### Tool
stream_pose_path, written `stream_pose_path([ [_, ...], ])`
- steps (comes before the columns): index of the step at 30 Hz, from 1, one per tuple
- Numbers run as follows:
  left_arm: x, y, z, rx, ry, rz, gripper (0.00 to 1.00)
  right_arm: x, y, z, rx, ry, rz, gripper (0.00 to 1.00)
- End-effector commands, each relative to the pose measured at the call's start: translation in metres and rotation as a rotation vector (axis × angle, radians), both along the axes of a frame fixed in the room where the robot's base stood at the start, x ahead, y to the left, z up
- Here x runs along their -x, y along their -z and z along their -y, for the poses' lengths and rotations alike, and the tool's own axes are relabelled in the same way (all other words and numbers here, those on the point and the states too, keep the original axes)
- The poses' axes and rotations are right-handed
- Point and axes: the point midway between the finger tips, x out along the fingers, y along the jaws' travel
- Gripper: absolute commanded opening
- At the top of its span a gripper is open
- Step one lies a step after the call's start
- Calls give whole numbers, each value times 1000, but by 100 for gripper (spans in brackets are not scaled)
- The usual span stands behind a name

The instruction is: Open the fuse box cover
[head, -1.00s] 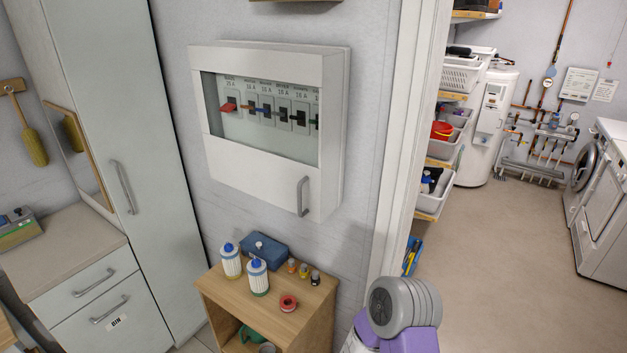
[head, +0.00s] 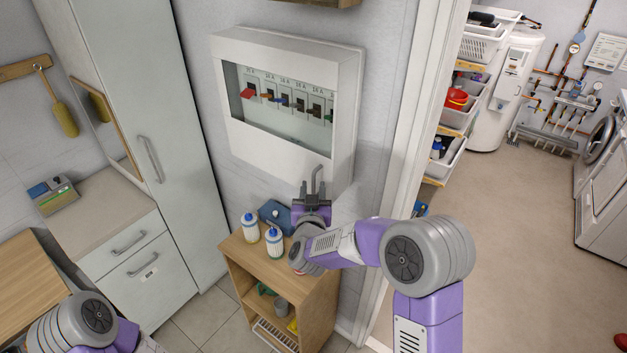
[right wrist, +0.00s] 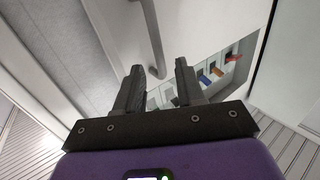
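The white fuse box (head: 275,155) hangs on the wall with its cover closed; coloured switches (head: 286,101) show through its window. The cover's grey bar handle (head: 318,180) is near its lower right corner. My right gripper (head: 312,192) is just below and in front of the handle. In the right wrist view its two fingers (right wrist: 158,85) stand apart with nothing between them, and the handle (right wrist: 153,40) lies beyond the fingertips. I cannot tell whether they touch. My left arm shows at the lower left of the head view, but its gripper is out of view.
Below the box a wooden shelf unit (head: 262,264) carries white bottles (head: 250,227) and a blue box (head: 275,213), close under my right arm. A tall cabinet (head: 150,120) stands left. A door frame (head: 400,170) is right of the box, opening onto clear floor (head: 530,220).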

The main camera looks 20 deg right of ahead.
Motion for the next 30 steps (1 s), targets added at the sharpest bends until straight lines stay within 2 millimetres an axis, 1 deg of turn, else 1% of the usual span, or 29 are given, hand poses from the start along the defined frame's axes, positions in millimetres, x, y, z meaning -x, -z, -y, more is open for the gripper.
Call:
stream_pose_path([
  [1, 0, -3, 0, 0, 0, 0, 43, -7, 0, 3, 1, 2, 0, 38],
  [3, 0, -4, 0, 0, 0, 0, 43, -15, -1, 5, 0, 0, 0, 38],
  [6, 0, -6, 0, 0, 0, 0, 43, -23, 0, 8, 0, 0, -1, 38],
  [10, 0, -6, 0, 0, 0, 0, 43, -28, 0, 9, -1, -1, -2, 38],
  [17, 0, -6, 0, 0, 0, 0, 43, -28, 1, 9, -1, -2, -2, 38],
  [24, 0, -6, 0, 0, 0, 0, 43, -28, 1, 9, -1, -2, -2, 1],
  [25, 0, -6, 0, 0, 0, 0, 43, -28, 0, 9, 0, -2, -1, 0],
  [30, 0, -6, 0, 0, 0, 0, 43, -28, 0, 9, 0, -2, -1, 0],
])
